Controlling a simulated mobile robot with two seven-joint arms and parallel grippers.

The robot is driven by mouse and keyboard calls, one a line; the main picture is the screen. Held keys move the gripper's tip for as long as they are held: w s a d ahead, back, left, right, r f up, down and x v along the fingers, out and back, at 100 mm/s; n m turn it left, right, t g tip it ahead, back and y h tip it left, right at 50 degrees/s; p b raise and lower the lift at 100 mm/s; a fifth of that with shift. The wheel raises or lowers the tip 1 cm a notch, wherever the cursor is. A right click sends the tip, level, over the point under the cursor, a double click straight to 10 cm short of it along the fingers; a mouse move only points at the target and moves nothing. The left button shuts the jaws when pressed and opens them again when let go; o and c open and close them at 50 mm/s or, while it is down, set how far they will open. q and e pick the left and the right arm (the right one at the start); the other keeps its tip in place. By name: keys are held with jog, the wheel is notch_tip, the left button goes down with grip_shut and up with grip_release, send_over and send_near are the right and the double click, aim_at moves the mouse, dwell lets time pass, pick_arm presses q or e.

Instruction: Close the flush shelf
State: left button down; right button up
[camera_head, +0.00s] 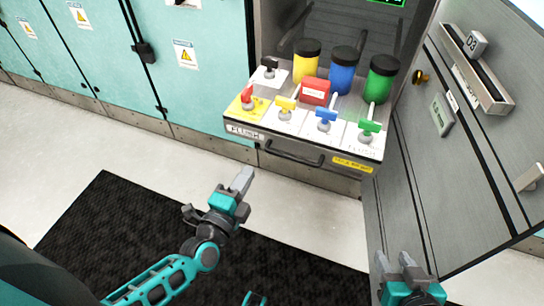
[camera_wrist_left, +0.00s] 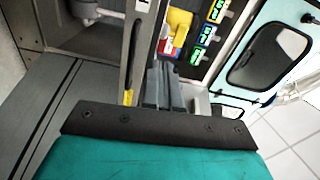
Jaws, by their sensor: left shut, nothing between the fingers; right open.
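The flush shelf (camera_head: 313,148) sticks out of the cabinet, with a FLUSH label (camera_head: 245,132) and a dark bar handle (camera_head: 295,156) on its front. It carries yellow, blue and green canisters, a red box (camera_head: 315,91) and several coloured valve handles. My left gripper (camera_head: 244,174) is shut and empty, in front of and below the shelf's left front corner, apart from it in the head view. Its shut fingers also show in the left wrist view (camera_wrist_left: 162,82). My right gripper (camera_head: 393,260) is open and empty, lower right of the shelf, near the open door.
A large grey door (camera_head: 440,150) stands open to the right of the shelf. Teal cabinets (camera_head: 100,50) with warning signs line the left. A black mat (camera_head: 110,225) lies on the pale floor. The floor left of the shelf is clear.

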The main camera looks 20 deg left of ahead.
aim_at(272, 130)
pick_arm(q)
jog(key=shift+m+y, duration=0.3)
jog(key=w+b, duration=0.1)
jog(key=w, duration=0.3)
jog(key=w+b, duration=0.1)
jog(key=w, duration=0.3)
jog(key=w+b, duration=0.2)
jog(key=w, duration=0.2)
jog(key=shift+w+d+f, duration=0.15)
jog(key=shift+w+f, duration=0.1)
jog(key=shift+w, duration=0.05)
jog(key=shift+w+r, duration=0.1)
jog(key=shift+w, duration=0.5)
